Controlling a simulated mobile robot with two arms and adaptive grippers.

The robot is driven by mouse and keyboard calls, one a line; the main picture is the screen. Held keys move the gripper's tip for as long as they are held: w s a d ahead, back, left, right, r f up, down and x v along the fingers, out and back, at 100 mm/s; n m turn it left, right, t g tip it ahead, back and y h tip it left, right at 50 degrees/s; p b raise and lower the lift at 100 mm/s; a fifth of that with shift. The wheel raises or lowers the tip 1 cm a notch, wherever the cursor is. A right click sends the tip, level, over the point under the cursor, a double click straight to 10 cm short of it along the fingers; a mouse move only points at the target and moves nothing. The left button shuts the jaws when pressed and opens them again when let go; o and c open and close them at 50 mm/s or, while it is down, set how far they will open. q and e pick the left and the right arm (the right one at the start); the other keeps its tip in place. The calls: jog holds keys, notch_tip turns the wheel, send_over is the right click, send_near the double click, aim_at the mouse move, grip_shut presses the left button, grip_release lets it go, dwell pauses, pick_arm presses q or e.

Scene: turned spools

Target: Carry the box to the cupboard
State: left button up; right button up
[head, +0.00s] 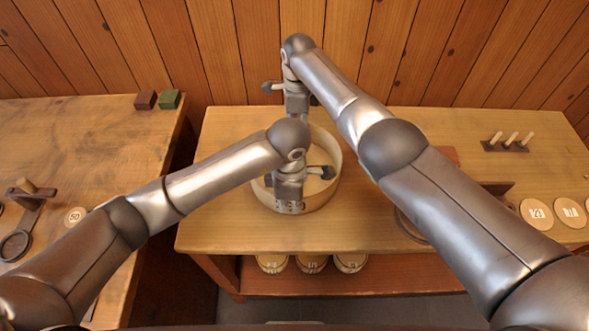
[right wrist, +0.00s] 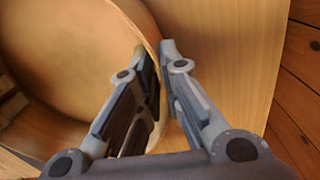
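A round, open wooden box (head: 324,193) stands on the middle table, partly hidden by my arms. My left gripper (head: 290,204) is at its near rim, pointing down; its fingertips are too small and covered to tell open or shut. My right gripper (head: 297,108) is at the far rim, largely hidden behind its own wrist. In the right wrist view, the fingers of my right gripper (right wrist: 158,62) are close together with the rim of the box (right wrist: 85,60) between them, one inside and one outside, and look shut on it. I cannot make out a cupboard.
The left bench (head: 90,140) holds a brown and a green block (head: 169,99) and a dark tool. On the right of the middle table (head: 390,240) are a peg rack (head: 506,145) and numbered discs (head: 537,213). Numbered round pieces (head: 311,263) sit on the shelf below. A plank wall stands behind.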

pick_arm(q)
jog(key=shift+r, duration=0.2)
grip_shut()
pick_arm(e)
jog(key=shift+r, duration=0.2)
grip_shut()
